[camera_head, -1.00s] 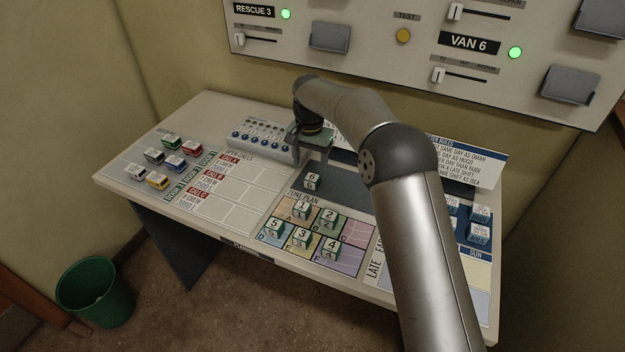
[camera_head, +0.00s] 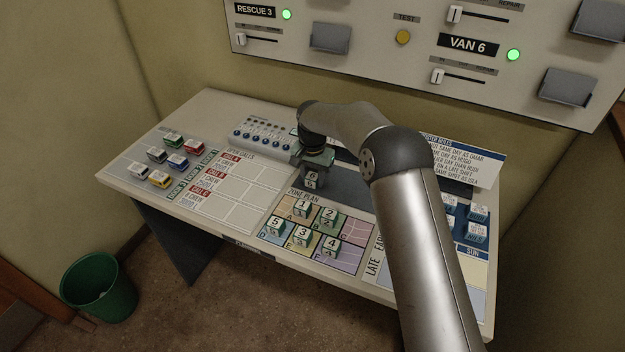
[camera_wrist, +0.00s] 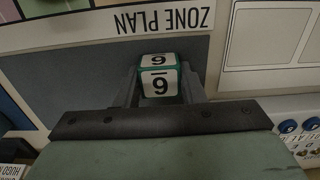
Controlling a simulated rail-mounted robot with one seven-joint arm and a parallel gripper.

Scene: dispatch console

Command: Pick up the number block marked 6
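The number block marked 6 (camera_head: 312,181) is a white cube with green edges, standing on the dark panel behind the zone plan. In the wrist view the 6 block (camera_wrist: 159,84) appears upside down, so its digits look like 9s. My gripper (camera_head: 312,172) is pointed down over it, with one finger on each side. In the wrist view the fingers of my gripper (camera_wrist: 159,90) lie very close to the block's sides. I cannot tell whether they touch it. The block appears to rest on the panel.
Blocks 1 (camera_head: 302,208), 2 (camera_head: 329,216), 3 (camera_head: 302,236), 4 (camera_head: 332,247) and 5 (camera_head: 275,227) stand on the zone plan in front. A row of blue knobs (camera_head: 248,137) is left of my gripper. Toy vehicles (camera_head: 160,180) stand at the far left.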

